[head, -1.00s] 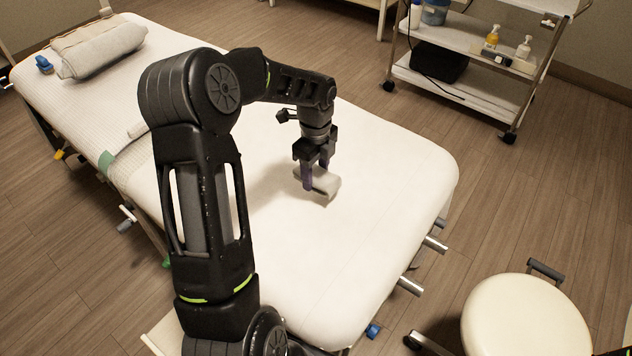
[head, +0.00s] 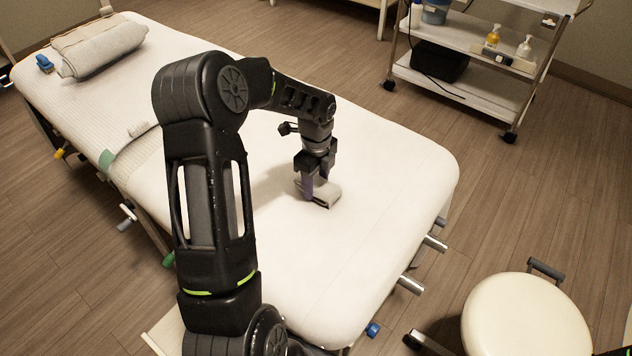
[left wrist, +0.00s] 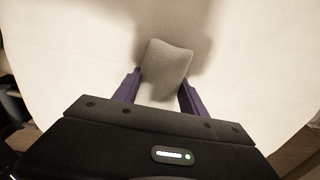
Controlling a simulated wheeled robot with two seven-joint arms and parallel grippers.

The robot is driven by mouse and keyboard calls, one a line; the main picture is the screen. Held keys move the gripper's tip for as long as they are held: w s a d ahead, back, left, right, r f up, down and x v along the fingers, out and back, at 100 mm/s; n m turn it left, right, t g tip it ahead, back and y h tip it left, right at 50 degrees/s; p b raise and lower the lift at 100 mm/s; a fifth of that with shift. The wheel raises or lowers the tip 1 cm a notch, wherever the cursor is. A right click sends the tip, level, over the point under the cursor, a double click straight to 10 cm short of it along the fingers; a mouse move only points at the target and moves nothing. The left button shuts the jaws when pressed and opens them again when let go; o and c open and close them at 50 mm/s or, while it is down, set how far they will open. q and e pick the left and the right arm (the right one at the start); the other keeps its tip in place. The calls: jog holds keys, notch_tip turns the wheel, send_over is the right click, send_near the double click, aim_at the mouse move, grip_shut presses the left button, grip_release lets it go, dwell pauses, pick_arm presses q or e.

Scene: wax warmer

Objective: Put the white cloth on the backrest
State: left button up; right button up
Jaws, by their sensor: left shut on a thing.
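The white cloth (head: 326,193) is a small folded, light grey-white piece at the near part of the bed, on or just above its surface. My left gripper (head: 318,190) points down and is shut on the cloth. In the left wrist view the cloth (left wrist: 166,68) sits between the two purple fingers of my left gripper (left wrist: 163,92). The backrest seems to be the white padded section (head: 300,260) of the bed under the cloth. My right gripper is not in view.
A rolled towel (head: 102,50) and a small blue object (head: 44,64) lie at the bed's far end. A trolley (head: 470,90) with bottles stands at the back right. A round stool (head: 525,318) stands at the front right. The bed around the cloth is clear.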

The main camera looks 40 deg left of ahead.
aim_at(316, 182)
pick_arm(q)
jog(key=o, duration=1.3)
jog(key=shift+o, duration=0.2)
notch_tip(316, 182, up, 12)
jog(key=shift+r, duration=0.15)
